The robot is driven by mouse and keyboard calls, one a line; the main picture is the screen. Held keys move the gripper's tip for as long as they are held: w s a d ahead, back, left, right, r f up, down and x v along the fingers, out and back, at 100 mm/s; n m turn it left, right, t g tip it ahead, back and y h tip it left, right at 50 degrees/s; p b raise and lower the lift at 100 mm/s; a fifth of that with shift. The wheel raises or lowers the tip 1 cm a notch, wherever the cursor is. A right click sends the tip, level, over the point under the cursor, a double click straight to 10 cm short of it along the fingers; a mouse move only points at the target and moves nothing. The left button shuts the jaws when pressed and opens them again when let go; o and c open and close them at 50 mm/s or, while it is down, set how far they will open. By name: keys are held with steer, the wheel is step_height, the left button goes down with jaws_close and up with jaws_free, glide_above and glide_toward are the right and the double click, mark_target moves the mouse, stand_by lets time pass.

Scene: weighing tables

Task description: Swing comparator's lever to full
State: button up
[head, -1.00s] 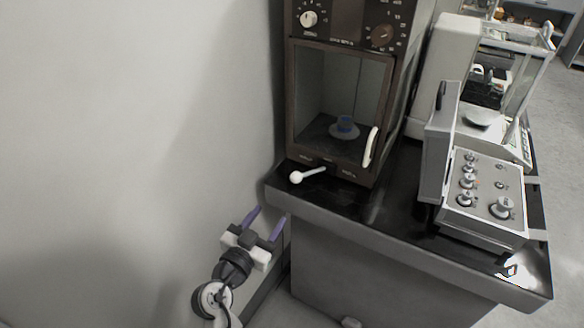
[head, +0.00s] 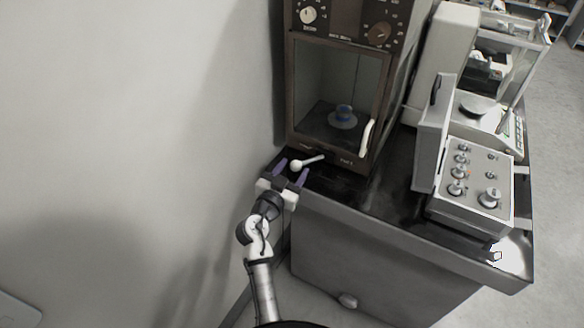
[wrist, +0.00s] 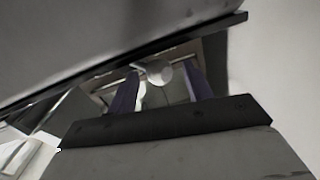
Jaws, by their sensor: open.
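The comparator (head: 291,95) is a tall dark-brown cabinet with a glass front, standing on the black table. Its lever (head: 309,161) is a short white rod with a ball end, sticking out low on the front and pointing left. My gripper (head: 291,172) is open, its two purple fingers pointing at the lever's ball from the table's front-left edge. In the wrist view the white ball (wrist: 158,71) shows between and beyond the fingertips (wrist: 162,80). I cannot tell whether a finger touches it.
A grey control box (head: 470,180) with knobs and a glass-sided balance (head: 490,110) stand to the right on the black table (head: 345,190). A white door handle (head: 367,139) is right of the lever. The wall is close on the left.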

steer(key=shift+w, duration=0.1)
jaws_close()
stand_by(0.3)
